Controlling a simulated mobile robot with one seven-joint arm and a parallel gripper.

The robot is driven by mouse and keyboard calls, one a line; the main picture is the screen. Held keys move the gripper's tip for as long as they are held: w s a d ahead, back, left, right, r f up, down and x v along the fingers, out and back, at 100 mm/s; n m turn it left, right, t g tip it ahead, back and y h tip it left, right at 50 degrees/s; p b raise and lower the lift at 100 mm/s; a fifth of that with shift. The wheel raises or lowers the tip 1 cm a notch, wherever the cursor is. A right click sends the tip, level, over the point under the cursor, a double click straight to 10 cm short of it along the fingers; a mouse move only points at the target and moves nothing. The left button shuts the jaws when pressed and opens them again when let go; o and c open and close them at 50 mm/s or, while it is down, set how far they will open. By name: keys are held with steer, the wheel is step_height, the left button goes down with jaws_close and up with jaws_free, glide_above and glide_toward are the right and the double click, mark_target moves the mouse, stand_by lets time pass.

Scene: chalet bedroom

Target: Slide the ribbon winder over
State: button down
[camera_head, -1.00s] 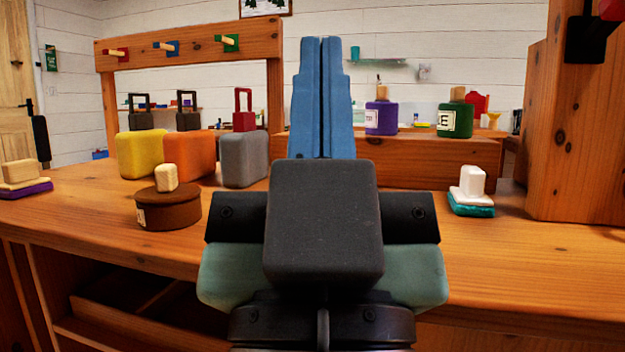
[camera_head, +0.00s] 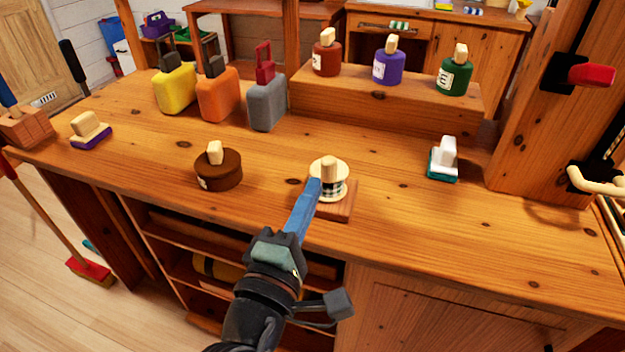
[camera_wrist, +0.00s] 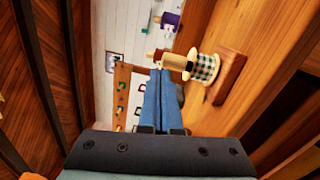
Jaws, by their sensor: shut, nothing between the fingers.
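The ribbon winder is a cream spool with a checked ribbon (camera_head: 335,187) and a pale wooden peg on top, set on a flat wooden base (camera_head: 341,211) near the front edge of the wooden counter. It also shows in the wrist view (camera_wrist: 205,68), turned sideways, right of the fingers. My gripper has blue fingers (camera_head: 311,191) pressed together with nothing between them. In the head view its tips overlap the left side of the spool; I cannot tell whether they touch it. The fingers also show in the wrist view (camera_wrist: 159,88).
A brown round box (camera_head: 218,172) stands left of the winder. A teal-based white-handled block (camera_head: 443,163) is to its right. Yellow, orange and grey cases (camera_head: 267,104) and a raised shelf with bottles (camera_head: 380,96) stand behind. Counter around the winder is clear.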

steer(key=s+a+f+n+g+p, duration=0.1)
steer(key=s+a+f+n+p, duration=0.1)
steer(key=s+f+n+p, duration=0.35)
steer(key=n, duration=1.1)
glide_toward(319, 211)
steer(key=shift+y, duration=0.4)
steer(key=x, duration=0.7)
steer(key=shift+s+d+r, duration=0.15)
steer(key=shift+d, duration=0.1)
steer(key=shift+x, duration=1.7)
steer(key=shift+s+a, duration=0.1)
